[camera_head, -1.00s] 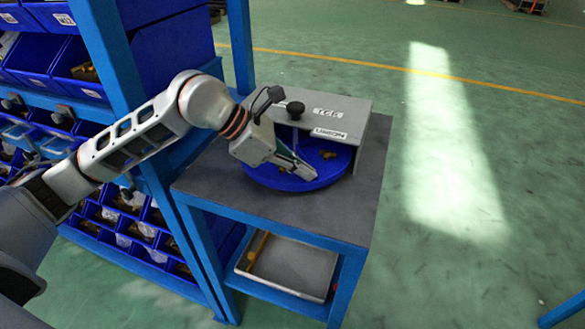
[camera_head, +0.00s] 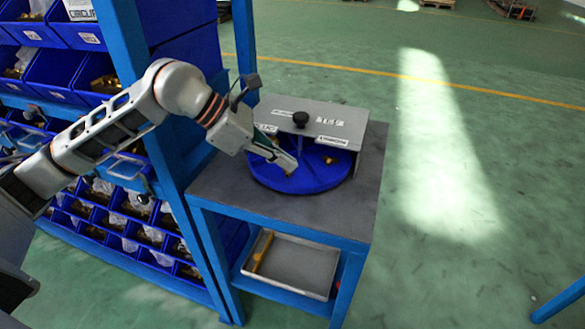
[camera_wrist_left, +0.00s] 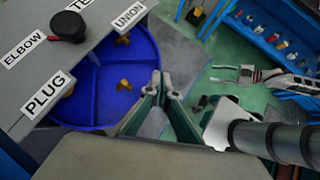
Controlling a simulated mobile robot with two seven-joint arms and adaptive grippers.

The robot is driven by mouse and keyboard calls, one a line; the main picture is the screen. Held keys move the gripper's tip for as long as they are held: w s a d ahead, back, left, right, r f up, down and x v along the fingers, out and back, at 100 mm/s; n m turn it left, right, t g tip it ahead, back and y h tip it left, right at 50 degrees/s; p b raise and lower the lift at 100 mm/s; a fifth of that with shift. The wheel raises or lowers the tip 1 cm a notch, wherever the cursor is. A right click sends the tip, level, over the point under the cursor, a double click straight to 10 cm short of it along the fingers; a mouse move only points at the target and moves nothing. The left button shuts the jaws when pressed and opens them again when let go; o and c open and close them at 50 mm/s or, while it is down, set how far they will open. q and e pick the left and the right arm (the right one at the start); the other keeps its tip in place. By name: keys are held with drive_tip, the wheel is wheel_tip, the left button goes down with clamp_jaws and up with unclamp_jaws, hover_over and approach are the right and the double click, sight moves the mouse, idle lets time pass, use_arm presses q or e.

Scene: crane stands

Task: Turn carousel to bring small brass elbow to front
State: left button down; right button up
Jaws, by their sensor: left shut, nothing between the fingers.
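The blue carousel (camera_head: 318,184) sits on the small table, partly under a grey cover (camera_head: 345,113) with a black knob (camera_head: 300,119). In the left wrist view the carousel (camera_wrist_left: 95,103) has dividers, and the cover's labels read ELBOW, PLUG and UNION, with another partly hidden. One brass fitting (camera_wrist_left: 125,85) lies in an exposed compartment; another (camera_wrist_left: 123,40) is near the UNION label. I cannot tell which is the small elbow. My left gripper (camera_head: 290,168) is shut and empty over the carousel's front part; contact is unclear. My right gripper (camera_wrist_left: 226,74) appears open, away from the table.
A blue rack of bins (camera_head: 90,70) stands left of the table, its post (camera_head: 130,60) close to my left arm. A grey tray (camera_head: 300,268) is on the table's lower shelf. The grey tabletop (camera_head: 230,185) is bare in front, and open green floor lies to the right.

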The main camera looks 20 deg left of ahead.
sight(317, 176)
use_arm(q)
drive_tip(key=w+d+f+n, duration=0.1)
drive_tip(key=f, duration=0.1)
drive_tip(key=w+d+f+t, duration=0.1)
drive_tip(key=f, duration=0.1)
drive_tip(key=w+d+f+n+y, duration=0.1)
drive_tip(key=w+f, duration=0.1)
drive_tip(key=shift+d+f+n+t, duration=0.3)
drive_tip(key=shift+f+t, duration=0.1)
idle(0.4)
drive_tip(key=shift+w+d+r, duration=0.15)
drive_tip(key=shift+w+d, duration=0.1)
drive_tip(key=shift+d, duration=0.1)
drive_tip(key=shift+w+d, duration=0.3)
drive_tip(key=shift+d, duration=0.1)
drive_tip(key=shift+a, duration=0.1)
